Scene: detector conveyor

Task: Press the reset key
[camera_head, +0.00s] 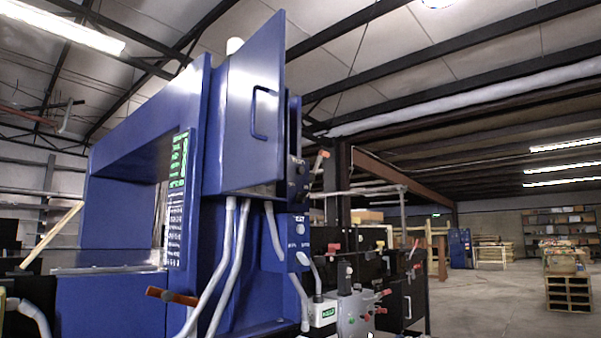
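The blue detector machine (140,115) fills the left half of the view, with an arch-like opening over a conveyor bed. A dark control panel (173,222) with rows of small keys runs down its front upright. A lit green display (179,158) sits at the top of this panel. The key labels are too small to read, so I cannot tell which is the reset key. A blue cabinet door (252,110) with a bar handle stands open to the right of the panel. Neither of my grippers can be made out in the view.
Grey conduits (222,275) run down the machine's front. An orange-ended bar (172,296) juts out below the panel. Dark equipment with valves and a grey box (354,315) stands to the right. The floor (480,300) at the right is open, with a wooden crate stack (567,290).

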